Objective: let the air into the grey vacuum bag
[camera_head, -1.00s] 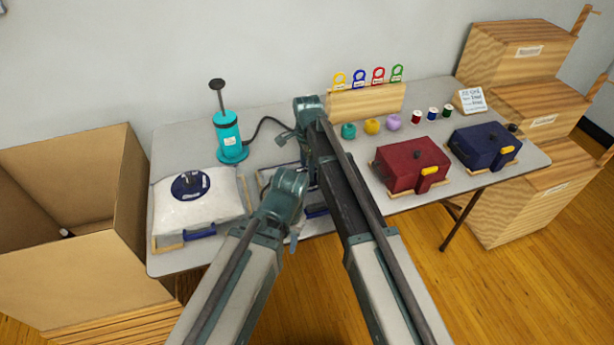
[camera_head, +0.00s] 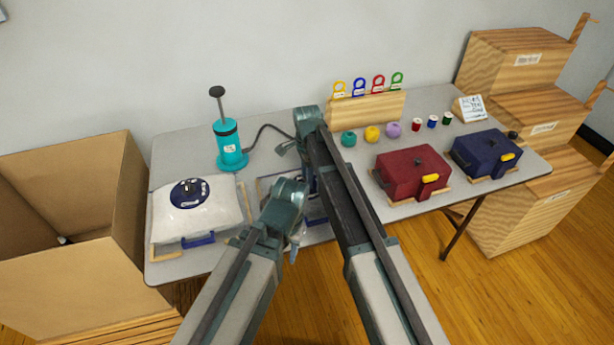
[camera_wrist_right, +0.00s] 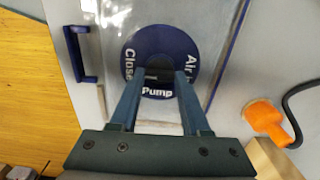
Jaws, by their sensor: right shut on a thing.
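The grey vacuum bag (camera_wrist_right: 112,35) lies flat under my right wrist camera. In the head view it is mostly hidden behind my arms. Its round dark blue dial (camera_wrist_right: 190,45) carries the words Close at left, Pump at the bottom and Air at right, the last partly covered. Which word the knob points to is unclear. In the head view, a small part of my left gripper (camera_head: 295,250) shows low in the middle, and its jaws cannot be made out.
A white bag (camera_head: 215,215) with its own dial lies to the left, a teal pump (camera_head: 230,150) with a hose behind it. An orange piece (camera_wrist_right: 265,118) sits beside the grey bag. A carton (camera_head: 125,190) is far left.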

